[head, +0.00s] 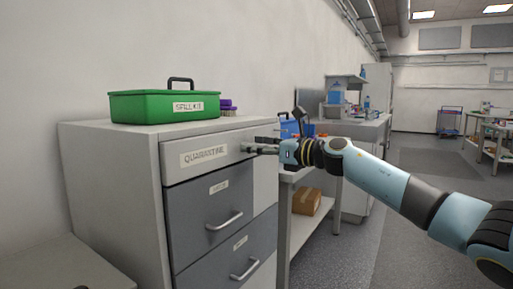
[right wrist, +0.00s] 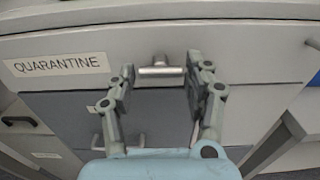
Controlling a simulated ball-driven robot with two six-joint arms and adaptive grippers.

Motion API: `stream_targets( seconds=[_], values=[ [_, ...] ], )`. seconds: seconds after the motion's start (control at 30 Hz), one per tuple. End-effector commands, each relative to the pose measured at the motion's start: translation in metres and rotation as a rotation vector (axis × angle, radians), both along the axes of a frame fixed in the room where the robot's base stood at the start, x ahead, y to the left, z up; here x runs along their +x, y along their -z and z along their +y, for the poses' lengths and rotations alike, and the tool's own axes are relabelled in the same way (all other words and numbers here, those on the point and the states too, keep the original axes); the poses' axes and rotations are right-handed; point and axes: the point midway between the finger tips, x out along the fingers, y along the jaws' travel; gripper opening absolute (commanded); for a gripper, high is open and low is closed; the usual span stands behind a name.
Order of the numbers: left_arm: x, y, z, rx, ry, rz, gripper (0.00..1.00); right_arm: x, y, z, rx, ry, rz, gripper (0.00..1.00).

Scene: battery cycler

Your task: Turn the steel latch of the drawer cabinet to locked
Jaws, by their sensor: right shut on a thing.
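The drawer cabinet (head: 110,180) is light grey, with a top drawer front labelled QUARANTINE (head: 205,153) and darker drawers below. The steel latch (right wrist: 160,71) is a small bright bar on the top drawer front, right of the label. It lies level in the right wrist view, with a short stub above its middle. My right gripper (right wrist: 161,75) is shut on the latch, one finger at each end of the bar. In the head view my right gripper (head: 262,147) hides most of the latch. My left gripper is not in view.
A green spill kit box (head: 150,106) and a purple item (head: 227,108) stand on the cabinet. Drawer handles (head: 225,221) stick out below. A bench with a cardboard box (head: 306,201) on its lower shelf stands right behind the cabinet. The floor (head: 350,255) at right is clear.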

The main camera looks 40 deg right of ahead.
Motion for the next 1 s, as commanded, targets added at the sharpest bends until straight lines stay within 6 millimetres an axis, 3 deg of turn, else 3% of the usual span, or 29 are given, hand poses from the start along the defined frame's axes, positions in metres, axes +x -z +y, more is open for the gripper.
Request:
stream_targets(
  seconds=[0.37,1.0],
  values=[
    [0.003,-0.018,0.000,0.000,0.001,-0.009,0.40,0.000,-0.004,-0.001,0.144,0.002,0.060,0.20],
    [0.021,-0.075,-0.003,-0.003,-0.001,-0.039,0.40,0.000,-0.005,-0.001,0.695,0.003,0.286,0.19]
  ],
)
